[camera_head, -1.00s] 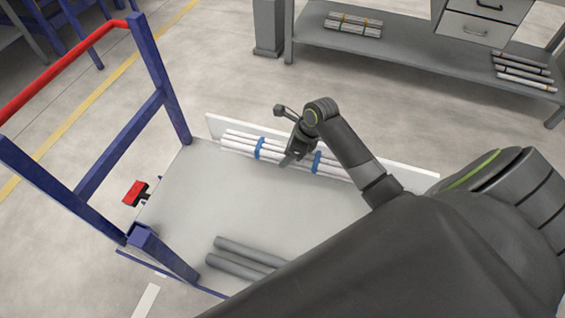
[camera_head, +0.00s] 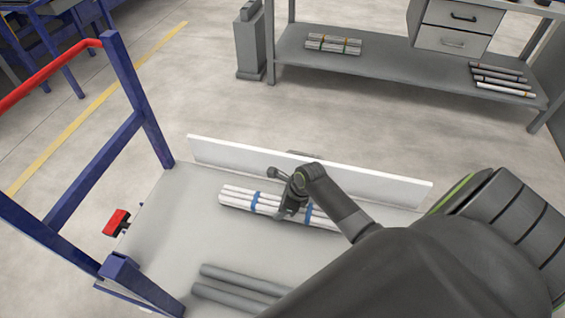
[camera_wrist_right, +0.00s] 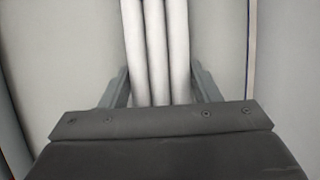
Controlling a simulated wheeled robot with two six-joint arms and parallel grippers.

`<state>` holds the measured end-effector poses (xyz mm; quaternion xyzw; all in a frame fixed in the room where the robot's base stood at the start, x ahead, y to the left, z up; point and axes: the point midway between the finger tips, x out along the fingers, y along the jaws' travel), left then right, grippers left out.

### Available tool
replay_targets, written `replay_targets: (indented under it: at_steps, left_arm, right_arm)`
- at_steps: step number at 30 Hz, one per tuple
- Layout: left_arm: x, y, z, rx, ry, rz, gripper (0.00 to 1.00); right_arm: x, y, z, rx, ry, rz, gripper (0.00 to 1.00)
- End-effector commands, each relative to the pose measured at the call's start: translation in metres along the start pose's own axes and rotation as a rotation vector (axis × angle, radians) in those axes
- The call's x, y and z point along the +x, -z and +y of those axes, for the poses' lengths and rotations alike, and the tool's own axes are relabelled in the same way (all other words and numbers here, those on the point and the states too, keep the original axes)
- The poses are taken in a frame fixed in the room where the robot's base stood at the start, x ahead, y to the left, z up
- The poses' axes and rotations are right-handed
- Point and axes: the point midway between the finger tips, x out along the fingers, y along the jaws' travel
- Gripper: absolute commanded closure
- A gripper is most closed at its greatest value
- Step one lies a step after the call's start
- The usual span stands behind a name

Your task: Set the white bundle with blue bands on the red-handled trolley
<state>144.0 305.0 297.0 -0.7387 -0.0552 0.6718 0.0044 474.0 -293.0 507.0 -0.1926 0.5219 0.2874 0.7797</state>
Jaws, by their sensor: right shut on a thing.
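The white bundle with blue bands (camera_head: 235,197) is over the bed of the red-handled trolley (camera_head: 160,235), in front of its white upright board. My right gripper (camera_head: 289,214) is shut around the middle of the bundle, between the two bands. In the right wrist view, the white pipes (camera_wrist_right: 156,50) run between my right gripper's fingers (camera_wrist_right: 161,88). Whether the bundle touches the bed or hangs just above it, I cannot tell. My forearm hides part of its right end. My left gripper is not in view.
Grey pipes (camera_head: 240,281) lie on the near part of the bed. The white board (camera_head: 340,180) stands along the far edge. The blue frame (camera_head: 140,95) with red handle (camera_head: 50,75) rises at left. A grey bench (camera_head: 400,80) behind holds other bundles.

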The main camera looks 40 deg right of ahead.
Motion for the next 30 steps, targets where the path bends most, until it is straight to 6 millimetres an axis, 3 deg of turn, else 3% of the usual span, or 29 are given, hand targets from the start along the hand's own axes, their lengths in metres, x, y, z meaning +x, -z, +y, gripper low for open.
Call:
replay_targets:
  at_steps: [15, 16, 20, 30]
  left_arm:
    - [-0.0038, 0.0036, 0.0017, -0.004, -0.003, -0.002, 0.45]
    - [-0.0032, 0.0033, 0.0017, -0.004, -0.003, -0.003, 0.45]
    - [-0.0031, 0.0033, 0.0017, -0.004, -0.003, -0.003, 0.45]
    - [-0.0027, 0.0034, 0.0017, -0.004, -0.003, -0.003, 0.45]
  right_arm:
    - [0.0085, 0.0026, 0.0, 0.0, 0.0, -0.002, 0.77]
    - [0.0088, 0.0033, 0.0002, 0.0, 0.0, 0.0, 0.4]
    - [0.0087, 0.0033, 0.0002, 0.0, 0.0, 0.0, 0.23]
    - [0.0072, 0.0028, 0.0001, -0.001, 0.0, 0.0, 0.22]
